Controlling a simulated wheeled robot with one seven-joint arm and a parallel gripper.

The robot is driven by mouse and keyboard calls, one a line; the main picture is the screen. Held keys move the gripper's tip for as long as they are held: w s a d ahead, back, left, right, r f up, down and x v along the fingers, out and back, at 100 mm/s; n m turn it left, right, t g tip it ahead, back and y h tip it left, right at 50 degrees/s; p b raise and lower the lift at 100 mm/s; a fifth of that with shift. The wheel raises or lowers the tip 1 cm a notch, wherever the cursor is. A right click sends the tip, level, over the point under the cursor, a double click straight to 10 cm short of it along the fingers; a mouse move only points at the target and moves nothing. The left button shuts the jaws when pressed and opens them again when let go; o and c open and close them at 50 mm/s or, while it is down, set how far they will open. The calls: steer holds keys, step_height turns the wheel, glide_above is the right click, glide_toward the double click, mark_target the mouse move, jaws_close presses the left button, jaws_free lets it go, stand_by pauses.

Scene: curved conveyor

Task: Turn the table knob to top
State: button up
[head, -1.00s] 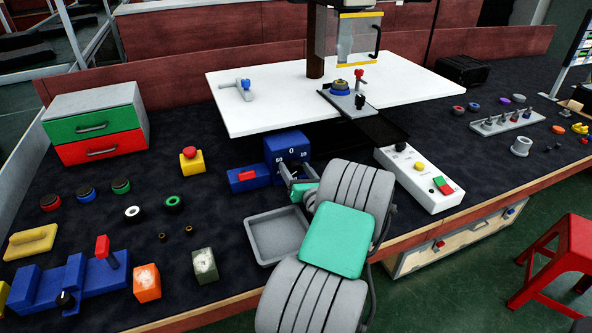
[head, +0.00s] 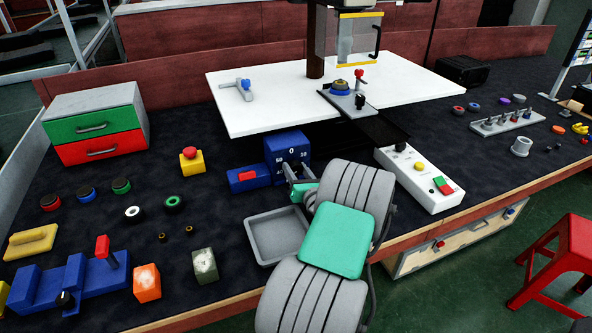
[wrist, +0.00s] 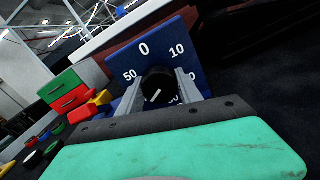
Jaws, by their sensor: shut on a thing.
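The table knob (wrist: 158,84) is a black round knob on a blue dial plate marked 0 at the top, 10 at upper right and 50 at left. Its white pointer line slants toward the lower left of the wrist view. In the head view the blue dial block (head: 290,144) stands under the white table's front edge, its knob hidden by my fingers. My gripper (head: 291,173) has one grey finger on each side of the knob and is shut on it. The lower dial numbers are partly hidden by fingers and knob.
A blue block with a red button (head: 249,179) sits just left of the dial. A grey tray (head: 262,250) lies below it, near my arm. A white control box (head: 432,193) stands to the right. The white tabletop (head: 250,113) overhangs behind.

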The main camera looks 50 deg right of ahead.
steer(key=shift+n, duration=0.4)
